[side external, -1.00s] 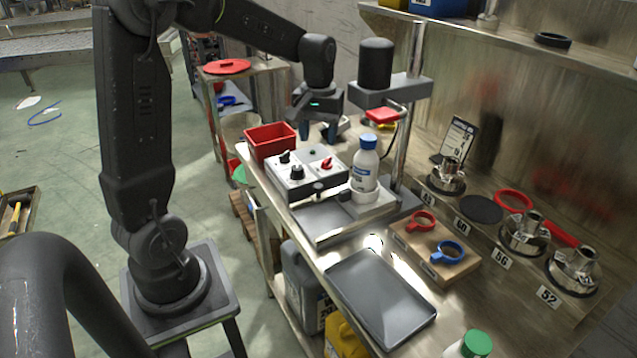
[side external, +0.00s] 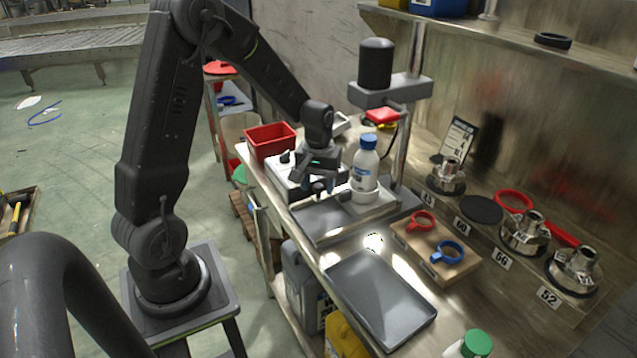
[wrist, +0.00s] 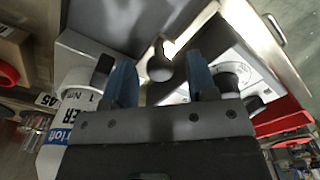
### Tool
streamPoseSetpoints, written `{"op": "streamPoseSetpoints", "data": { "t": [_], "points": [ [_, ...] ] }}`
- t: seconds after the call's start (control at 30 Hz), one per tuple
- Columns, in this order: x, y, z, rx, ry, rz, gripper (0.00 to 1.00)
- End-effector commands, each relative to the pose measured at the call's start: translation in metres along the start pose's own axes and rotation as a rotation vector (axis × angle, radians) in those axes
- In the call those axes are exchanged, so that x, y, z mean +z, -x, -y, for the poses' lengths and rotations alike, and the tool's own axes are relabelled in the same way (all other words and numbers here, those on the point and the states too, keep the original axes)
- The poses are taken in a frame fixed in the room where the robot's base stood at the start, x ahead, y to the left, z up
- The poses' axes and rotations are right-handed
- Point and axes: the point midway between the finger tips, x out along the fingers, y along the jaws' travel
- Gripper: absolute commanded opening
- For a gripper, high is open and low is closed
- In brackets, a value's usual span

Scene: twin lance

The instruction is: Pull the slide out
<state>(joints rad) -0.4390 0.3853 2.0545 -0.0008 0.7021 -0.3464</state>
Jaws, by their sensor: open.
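The slide assembly (side external: 385,203) is a pale block on the bench beside the control box, and a white bottle (side external: 366,165) with a blue cap stands in its round holder. In the wrist view a dark round knob (wrist: 160,67) on a short stem lies between the blue-tipped fingers of my gripper (wrist: 161,82). My gripper (side external: 318,187) is open, pointing down at the front of the white control box (side external: 282,178). I cannot tell whether either finger touches the knob. In the side view my gripper hides the knob and much of the box.
A red bin (side external: 270,141) stands behind the box. A press column with a dark motor (side external: 375,63) rises behind the bottle. A grey tray (side external: 380,297) and a wooden block (side external: 435,250) with red and blue rings lie nearer the camera. The grey plate (side external: 330,222) in front is clear.

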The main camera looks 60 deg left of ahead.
Motion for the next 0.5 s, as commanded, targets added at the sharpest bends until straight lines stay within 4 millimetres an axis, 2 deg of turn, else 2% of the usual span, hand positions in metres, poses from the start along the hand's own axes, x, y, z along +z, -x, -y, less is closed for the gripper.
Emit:
{"op": "streamPoseSetpoints", "data": {
  "t": [0.17, 0.5],
  "points": [
    [0.0000, 0.0001, 0.0000, 0.000, 0.000, 0.000, 0.51],
    [-0.0001, 0.0004, 0.0000, 0.000, 0.000, 0.000, 0.19]
  ]
}}
